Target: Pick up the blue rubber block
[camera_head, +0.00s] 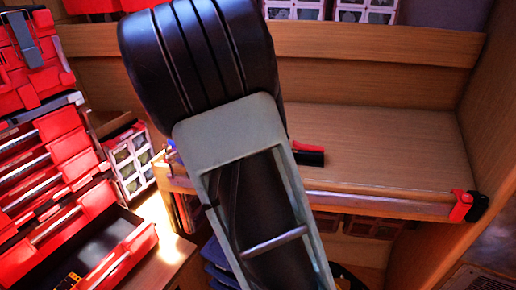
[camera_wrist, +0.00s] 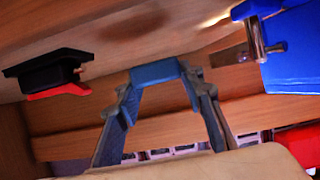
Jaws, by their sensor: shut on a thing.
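In the wrist view, the blue rubber block (camera_wrist: 154,70) sits between the fingertips of my gripper (camera_wrist: 157,84). The fingers reach up from the bottom of that view and are shut on the block, one on each side. The wooden surface shows behind it; I cannot tell how far the block is from it. In the head view, my arm covers the middle, and both the gripper and the block are hidden.
A wooden shelf (camera_head: 390,150) bears a red-and-black clamp (camera_head: 468,206) at its right edge. A similar clamp (camera_wrist: 50,75) and a large blue object (camera_wrist: 290,50) flank the gripper in the wrist view. Red drawers (camera_head: 65,150) stand open at the left.

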